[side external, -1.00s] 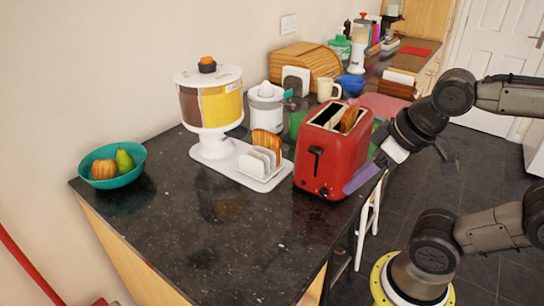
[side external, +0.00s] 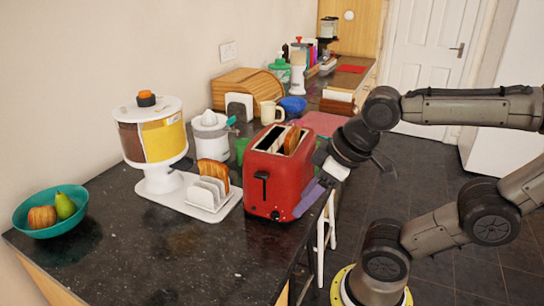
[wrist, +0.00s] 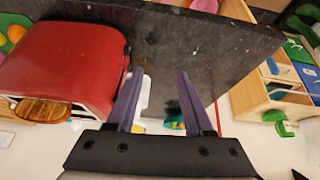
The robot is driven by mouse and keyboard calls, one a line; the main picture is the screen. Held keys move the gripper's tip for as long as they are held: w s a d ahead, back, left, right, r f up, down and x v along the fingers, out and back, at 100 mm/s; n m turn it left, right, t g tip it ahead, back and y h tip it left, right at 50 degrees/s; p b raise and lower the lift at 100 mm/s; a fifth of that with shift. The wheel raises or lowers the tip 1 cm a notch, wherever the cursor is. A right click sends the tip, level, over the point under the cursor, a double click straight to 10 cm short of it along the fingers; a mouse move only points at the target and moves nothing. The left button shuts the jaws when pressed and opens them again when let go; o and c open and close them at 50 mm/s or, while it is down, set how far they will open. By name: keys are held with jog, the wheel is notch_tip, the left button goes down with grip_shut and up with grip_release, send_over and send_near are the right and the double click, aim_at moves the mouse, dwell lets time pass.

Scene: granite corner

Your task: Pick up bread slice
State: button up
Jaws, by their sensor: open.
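A browned bread slice (side external: 292,139) stands in a slot of the red toaster (side external: 284,183), its top poking out; it also shows at the left of the wrist view (wrist: 42,110). Another bread slice (side external: 213,174) stands in the white toast rack (side external: 207,193) left of the toaster. My gripper (side external: 309,198) is beside the toaster's right side, low near the counter edge, its purple fingers partly hidden by the toaster. In the wrist view my gripper (wrist: 158,85) has its fingers apart with nothing between them, to the right of the toaster (wrist: 65,65).
A cereal dispenser (side external: 151,140), a juicer (side external: 209,138) and a teal fruit bowl (side external: 50,215) stand on the dark counter (side external: 150,260). A white mug (side external: 270,112) and blue bowl (side external: 292,104) are behind the toaster. The front counter is clear.

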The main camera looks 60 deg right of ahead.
jog(key=w+d+r+n+g+h, duration=0.2)
jog(key=w+d+r+n, duration=0.1)
jog(key=d+r+n, duration=0.45)
jog(key=w+d+r+n+g+h, duration=0.2)
jog(key=w+d+r+n, duration=0.2)
jog(key=r+n, duration=0.6)
jog(key=g, duration=0.1)
send_over(293, 128)
jog(key=a, duration=0.2)
jog(key=f, duration=0.7)
jog(key=shift+s+f, duration=0.4)
jog(key=shift+x, duration=3.15)
jog(key=shift+w+a, duration=0.15)
jog(key=shift+w, duration=0.05)
grip_shut()
